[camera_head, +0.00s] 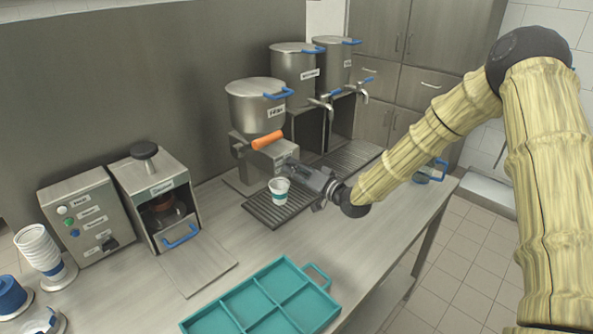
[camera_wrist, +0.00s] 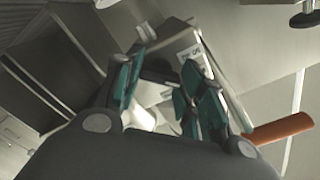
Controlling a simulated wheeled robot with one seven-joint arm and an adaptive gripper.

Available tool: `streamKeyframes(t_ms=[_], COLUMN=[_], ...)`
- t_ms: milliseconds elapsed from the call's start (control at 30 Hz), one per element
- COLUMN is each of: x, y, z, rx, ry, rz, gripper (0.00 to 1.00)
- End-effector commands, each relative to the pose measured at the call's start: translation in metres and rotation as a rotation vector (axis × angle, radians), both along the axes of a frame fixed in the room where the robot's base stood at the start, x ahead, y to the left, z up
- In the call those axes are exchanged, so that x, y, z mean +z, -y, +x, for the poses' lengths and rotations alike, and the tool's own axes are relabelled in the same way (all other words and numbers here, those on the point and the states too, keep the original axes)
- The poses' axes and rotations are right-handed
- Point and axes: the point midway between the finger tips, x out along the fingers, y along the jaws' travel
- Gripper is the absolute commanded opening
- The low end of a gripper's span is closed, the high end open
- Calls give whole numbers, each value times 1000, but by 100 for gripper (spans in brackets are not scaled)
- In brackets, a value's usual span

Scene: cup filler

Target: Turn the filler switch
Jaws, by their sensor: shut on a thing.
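The filler (camera_head: 257,105) is a steel pot with a blue-handled lid, set above a grey box that bears a small label. My gripper (camera_head: 291,166) reaches that box from the right, above a white cup with a blue-green band (camera_head: 279,191). In the wrist view my gripper's teal fingers (camera_wrist: 163,78) stand on both sides of a dark part, seemingly the filler switch (camera_wrist: 157,71), and are shut on it. The box's white label (camera_wrist: 190,54) shows just beyond. The switch itself is hidden in the head view.
The cup stands on a dark drip grate (camera_head: 262,213). Two more steel pots with taps (camera_head: 297,72) stand behind. A teal divided tray (camera_head: 215,322) lies at the front. A button panel (camera_head: 86,217), a lidding machine (camera_head: 152,190) and stacked cups (camera_head: 38,246) are at left.

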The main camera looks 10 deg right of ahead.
Motion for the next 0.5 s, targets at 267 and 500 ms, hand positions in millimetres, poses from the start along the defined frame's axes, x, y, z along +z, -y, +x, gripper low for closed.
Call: streamKeyframes(t_ms=[267,500], x=[1,1], y=[1,0], z=[1,1], rx=[-2,-1], ry=[3,2], rz=[-1,-1], gripper=[55,61])
